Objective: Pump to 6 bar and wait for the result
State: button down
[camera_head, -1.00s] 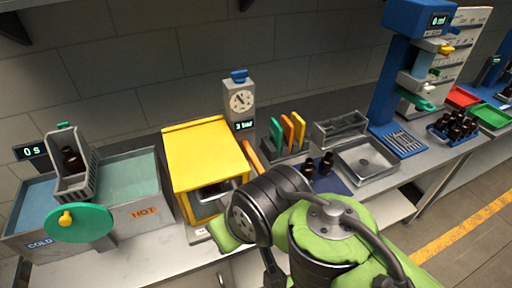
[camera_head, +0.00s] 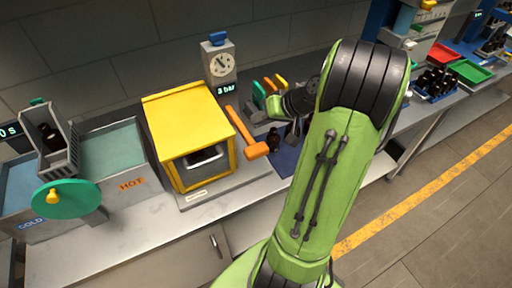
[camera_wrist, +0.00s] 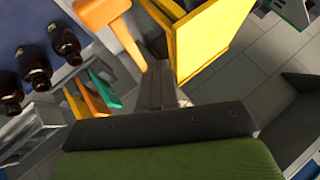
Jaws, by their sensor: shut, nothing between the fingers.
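The yellow pressure box (camera_head: 178,112) stands on the bench with a dark front window. Behind it the grey gauge post (camera_head: 219,62) carries a round dial and a display (camera_head: 226,90) reading 3 bar. The orange pump lever (camera_head: 243,132) slants down at the box's right side and ends in a thick crossbar; it also shows at the top of the wrist view (camera_wrist: 122,32). My gripper (camera_wrist: 160,88) is shut and empty, near the lever and box. In the head view my forearm and wrist partly hide it; I cannot tell whether it touches the lever.
Left are the cold and hot baths with a basket (camera_head: 50,145) holding an amber bottle and a green disc (camera_head: 67,198). Coloured upright plates (camera_head: 259,95) stand behind the lever. Several amber bottles (camera_wrist: 65,42) stand close by. Red and green trays (camera_head: 472,70) are far right.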

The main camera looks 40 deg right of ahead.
aim_at(260, 149)
notch_tip(260, 149, down, 9)
jog(key=b, duration=0.7)
jog(key=shift+b, duration=0.3)
dwell(1.5)
jog(key=shift+f+b, duration=0.35)
